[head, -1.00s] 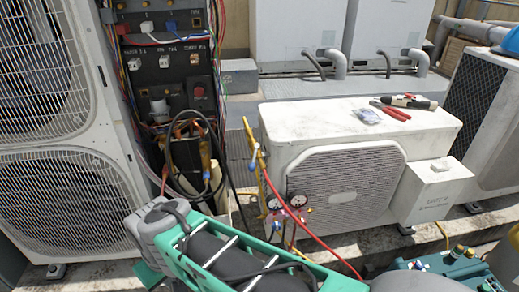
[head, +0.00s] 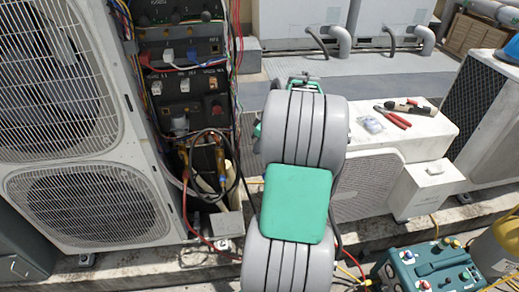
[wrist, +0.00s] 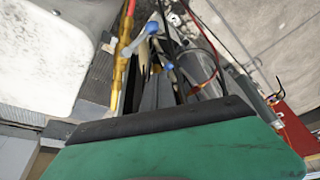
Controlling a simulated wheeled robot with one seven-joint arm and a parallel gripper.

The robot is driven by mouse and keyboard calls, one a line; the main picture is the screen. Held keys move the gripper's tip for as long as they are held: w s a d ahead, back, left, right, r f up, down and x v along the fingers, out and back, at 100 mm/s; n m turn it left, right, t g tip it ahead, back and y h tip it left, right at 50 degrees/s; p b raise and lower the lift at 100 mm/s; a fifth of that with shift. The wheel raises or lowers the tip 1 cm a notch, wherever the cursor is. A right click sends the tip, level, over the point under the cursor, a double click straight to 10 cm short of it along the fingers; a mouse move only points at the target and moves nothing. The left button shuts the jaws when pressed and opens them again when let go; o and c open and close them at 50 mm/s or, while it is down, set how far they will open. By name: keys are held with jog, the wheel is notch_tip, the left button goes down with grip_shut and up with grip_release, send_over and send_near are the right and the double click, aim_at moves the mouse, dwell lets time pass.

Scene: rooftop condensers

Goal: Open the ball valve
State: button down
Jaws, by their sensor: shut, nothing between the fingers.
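The ball valve is in line with a yellow hose in the wrist view, and its pale lever (wrist: 138,40) has a blue tip. The lever sticks out to the right, across the hose's line. My gripper (wrist: 165,85) is shut and empty, its grey fingers reaching up past the dark edge of its green body. The lever lies just above and left of the fingers; I cannot tell whether they touch. In the head view my raised grey and green arm hides the valve and most of the gripper.
A white condenser (head: 372,185) stands behind my arm, with pliers (head: 397,119) on top. A tall condenser unit (head: 70,130) and an open wiring panel (head: 185,60) are at left. A teal machine (head: 432,268) is at lower right. Hoses hang near the valve.

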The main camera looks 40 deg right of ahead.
notch_tip(320, 180, down, 9)
jog(key=shift+s+f, duration=0.2)
jog(key=shift+s, duration=0.25)
